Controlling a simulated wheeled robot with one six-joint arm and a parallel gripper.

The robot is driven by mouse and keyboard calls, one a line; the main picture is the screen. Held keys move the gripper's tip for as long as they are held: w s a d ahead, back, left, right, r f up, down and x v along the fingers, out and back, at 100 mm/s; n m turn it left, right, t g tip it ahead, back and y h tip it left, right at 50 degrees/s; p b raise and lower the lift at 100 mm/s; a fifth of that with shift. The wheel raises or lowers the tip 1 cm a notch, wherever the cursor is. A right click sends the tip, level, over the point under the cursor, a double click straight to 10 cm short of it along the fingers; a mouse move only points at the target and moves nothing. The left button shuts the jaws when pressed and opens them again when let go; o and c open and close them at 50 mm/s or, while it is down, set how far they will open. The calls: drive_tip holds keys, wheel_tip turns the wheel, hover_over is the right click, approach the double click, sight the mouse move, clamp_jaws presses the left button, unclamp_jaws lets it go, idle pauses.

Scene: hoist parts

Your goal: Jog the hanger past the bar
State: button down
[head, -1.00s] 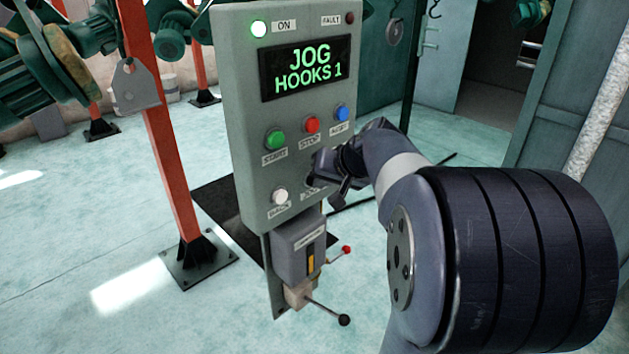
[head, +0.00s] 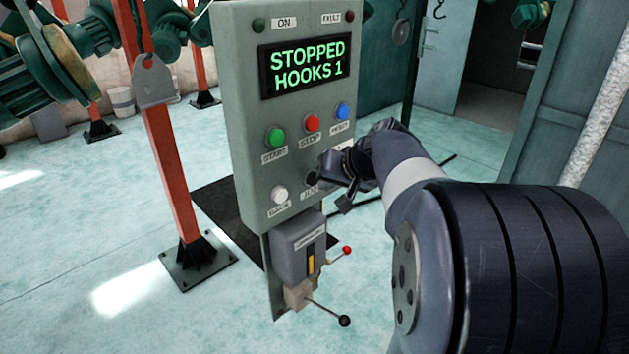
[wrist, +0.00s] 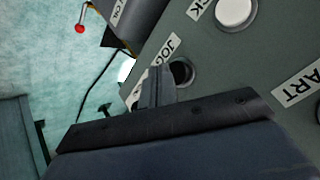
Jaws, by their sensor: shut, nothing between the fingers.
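The hanger (head: 154,84), a grey plate with a hole, hangs in front of the orange-red bar (head: 170,165), overlapping it and showing on both sides. The control panel (head: 238,100) reads "STOPPED HOOKS 1" on its display (head: 304,67). Its ON lamp (head: 258,26) is dark. The black JOG button (head: 311,178) is at the lower right of the panel; it also shows in the wrist view (wrist: 182,73). My gripper (head: 325,176) is shut and empty, its tip just right of the JOG button. I cannot tell whether it touches the panel.
Green START (head: 275,138), red STOP (head: 312,123), blue (head: 342,111) and white BACK (head: 279,195) buttons surround the JOG button. Below are a grey switch box (head: 297,250) and a black-knobbed lever (head: 344,320). Green machinery (head: 45,70) stands at left.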

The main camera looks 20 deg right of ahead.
drive_tip(key=shift+s, duration=0.1)
drive_tip(key=s, duration=0.1)
drive_tip(key=s+d+b, duration=0.1)
drive_tip(key=s, duration=0.2)
drive_tip(key=shift+s+d+b, duration=0.3)
drive_tip(key=shift+d+b, duration=0.05)
drive_tip(key=shift+b, duration=0.05)
idle(0.6)
drive_tip(key=shift+s+d, duration=0.35)
drive_tip(key=shift+s, duration=0.55)
drive_tip(key=shift+s+d, duration=0.3)
drive_tip(key=shift+s, duration=0.6)
